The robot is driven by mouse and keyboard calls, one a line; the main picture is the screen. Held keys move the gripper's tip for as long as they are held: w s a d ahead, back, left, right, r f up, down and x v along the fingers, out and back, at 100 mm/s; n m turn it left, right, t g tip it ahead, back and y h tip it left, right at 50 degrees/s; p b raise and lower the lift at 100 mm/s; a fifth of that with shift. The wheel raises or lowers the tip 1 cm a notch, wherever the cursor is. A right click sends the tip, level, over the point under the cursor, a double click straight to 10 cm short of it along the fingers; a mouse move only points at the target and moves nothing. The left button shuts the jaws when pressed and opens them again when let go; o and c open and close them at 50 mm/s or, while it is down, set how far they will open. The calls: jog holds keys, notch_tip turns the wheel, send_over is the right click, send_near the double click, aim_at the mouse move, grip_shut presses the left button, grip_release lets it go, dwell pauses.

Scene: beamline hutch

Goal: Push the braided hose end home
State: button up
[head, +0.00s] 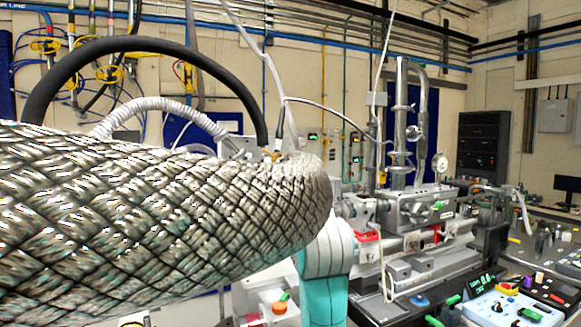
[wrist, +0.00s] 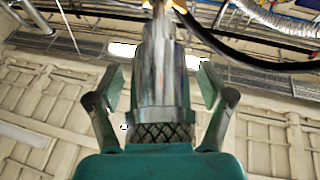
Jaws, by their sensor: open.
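The braided hose (head: 160,220) is a thick silver woven-metal tube. It fills the left foreground of the head view and its rounded right end hides much of what lies behind. In the wrist view a smooth metal end fitting (wrist: 163,75) stands between my fingers, with a short band of braid (wrist: 163,132) at its base by my palm. My gripper (wrist: 161,88) is open, one finger on each side of the fitting, with gaps visible on both sides. My gripper is hidden in the head view; only a teal part of my arm shows below the hose.
A black cable (head: 150,45) arches over the hose, and a white corrugated hose (head: 160,104) runs behind it. A metal beamline assembly (head: 420,205) stands right of centre. A control box (head: 505,308) sits on the bench at lower right. The black cable also crosses the wrist view (wrist: 240,62).

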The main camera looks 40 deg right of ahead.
jog(key=c, duration=0.9)
jog(key=shift+w+d+f, duration=0.1)
jog(key=shift+w+d, duration=0.3)
jog(key=shift+w, duration=0.5)
jog(key=shift+w+d+f, duration=0.1)
jog(key=shift+w+d, duration=0.3)
jog(key=shift+w, duration=0.45)
jog(key=shift+w+d, duration=0.4)
jog(key=shift+w, duration=0.5)
jog(key=shift+c, duration=0.2)
jog(key=o, duration=0.9)
jog(key=shift+o, duration=0.2)
jog(key=v, duration=1.2)
